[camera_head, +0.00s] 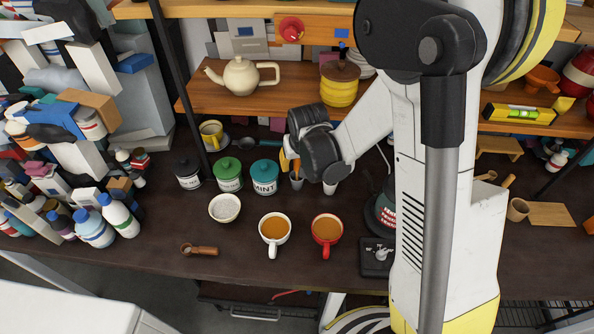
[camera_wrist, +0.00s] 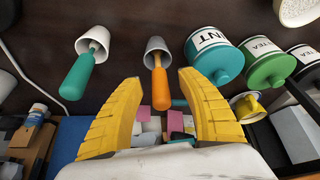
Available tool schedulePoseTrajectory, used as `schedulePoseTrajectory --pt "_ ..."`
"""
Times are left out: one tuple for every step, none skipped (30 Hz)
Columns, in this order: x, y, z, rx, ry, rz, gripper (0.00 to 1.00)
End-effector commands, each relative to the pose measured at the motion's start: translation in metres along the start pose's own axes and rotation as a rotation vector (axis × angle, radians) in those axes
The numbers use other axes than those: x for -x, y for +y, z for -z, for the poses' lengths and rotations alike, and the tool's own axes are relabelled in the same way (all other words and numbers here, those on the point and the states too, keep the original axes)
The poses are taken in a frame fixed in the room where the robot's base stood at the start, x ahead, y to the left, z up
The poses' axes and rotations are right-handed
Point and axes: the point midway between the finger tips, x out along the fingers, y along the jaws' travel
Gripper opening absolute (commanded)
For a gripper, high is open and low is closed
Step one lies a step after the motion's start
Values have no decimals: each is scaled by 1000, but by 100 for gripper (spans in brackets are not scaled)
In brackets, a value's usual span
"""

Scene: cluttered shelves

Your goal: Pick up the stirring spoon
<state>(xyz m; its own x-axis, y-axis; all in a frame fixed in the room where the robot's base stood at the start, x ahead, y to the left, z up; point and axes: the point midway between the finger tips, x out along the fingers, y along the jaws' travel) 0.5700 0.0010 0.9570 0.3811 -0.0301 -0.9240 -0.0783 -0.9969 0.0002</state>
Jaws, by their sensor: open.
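An orange-handled utensil (camera_wrist: 160,88) stands with its head hidden in a small white cup (camera_wrist: 158,47). A similar teal-handled utensil (camera_wrist: 78,75) stands in another white cup (camera_wrist: 94,40) to its left. I cannot tell from the hidden heads which is the stirring spoon. My gripper (camera_wrist: 160,78) is open, its yellow fingers on either side of the orange handle with a gap at each side. In the head view the cup (camera_head: 297,183) shows below my black wrist, which hides much of the handles and fingers.
Mint (camera_head: 265,177), green (camera_head: 228,174) and black (camera_head: 187,171) canisters stand left of the cups. A white mug (camera_head: 273,243), red mug (camera_head: 327,242) and sugar bowl (camera_head: 224,208) stand in front. A shelf (camera_head: 230,98) holding a teapot (camera_head: 240,78) is behind.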

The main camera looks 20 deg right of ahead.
Motion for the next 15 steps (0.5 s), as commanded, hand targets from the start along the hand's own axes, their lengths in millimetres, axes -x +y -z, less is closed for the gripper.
schedulePoseTrajectory --pt "-8 0 0 0 0 0 46" --pt "-10 0 0 0 0 0 46" --pt "-12 0 0 0 0 0 46" --pt "-13 0 0 0 0 0 46" --pt "-13 0 0 0 0 0 46" --pt "-13 0 0 0 0 0 46" --pt "-13 0 0 0 0 0 46" --pt "-12 0 0 0 0 0 46" --pt "-12 0 0 0 0 0 46" --pt "-12 0 0 0 0 0 46" --pt "-12 0 0 0 0 0 41" --pt "-12 0 0 0 0 0 29" --pt "-12 0 0 0 0 0 20" --pt "-12 0 0 0 0 0 11" --pt "-12 0 0 0 0 0 1"
